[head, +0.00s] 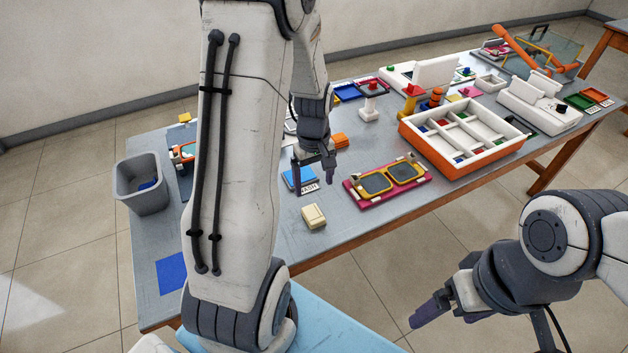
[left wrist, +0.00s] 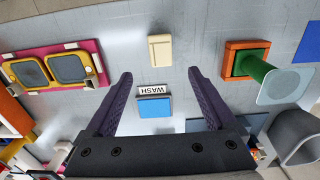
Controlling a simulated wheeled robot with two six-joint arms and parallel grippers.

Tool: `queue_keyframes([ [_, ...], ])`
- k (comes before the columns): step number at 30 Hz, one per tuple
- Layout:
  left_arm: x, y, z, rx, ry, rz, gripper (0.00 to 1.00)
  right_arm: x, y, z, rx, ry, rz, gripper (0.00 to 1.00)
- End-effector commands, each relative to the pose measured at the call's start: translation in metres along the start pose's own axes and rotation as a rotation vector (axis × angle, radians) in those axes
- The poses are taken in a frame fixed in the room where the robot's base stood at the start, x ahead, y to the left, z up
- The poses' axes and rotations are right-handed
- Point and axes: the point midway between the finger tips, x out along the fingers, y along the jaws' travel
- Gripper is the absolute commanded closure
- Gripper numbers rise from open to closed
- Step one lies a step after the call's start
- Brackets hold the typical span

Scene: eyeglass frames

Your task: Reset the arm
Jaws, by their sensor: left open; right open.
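My left gripper (head: 315,180) hangs open and empty over the middle of the table, fingers pointing down near the blue WASH pad (head: 297,179). In the left wrist view its two purple fingers (left wrist: 160,75) are spread apart, with the WASH pad (left wrist: 154,107) and a cream block (left wrist: 160,48) seen between and beyond them. My right gripper (head: 432,312) is off the table's front edge at lower right, with nothing seen in it. Yellow eyeglass frames with dark lenses (head: 376,184) lie on a magenta tray (head: 362,203), apart from both grippers.
An orange-and-white compartment box (head: 455,165) stands to the right. A grey bin (head: 140,200) stands at left. A blue square (head: 172,273) marks the left table corner. An orange base with a green post and clear disc (left wrist: 285,85) shows in the wrist view. The front table strip is clear.

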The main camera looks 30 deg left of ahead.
Motion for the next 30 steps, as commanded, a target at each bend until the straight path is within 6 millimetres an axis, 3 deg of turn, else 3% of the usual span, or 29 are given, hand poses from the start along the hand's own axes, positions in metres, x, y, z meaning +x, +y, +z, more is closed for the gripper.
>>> queue_keyframes([
  [11, 0.009, 0.000, 0.001, 0.000, -0.003, -0.002, 0.10, 0.000, 0.000, 0.000, 0.000, 0.000, 0.000, 0.10],
  [30, 0.119, -0.001, 0.001, 0.000, -0.004, -0.003, 0.10, -0.003, 0.000, 0.000, 0.000, 0.000, 0.000, 0.10],
])
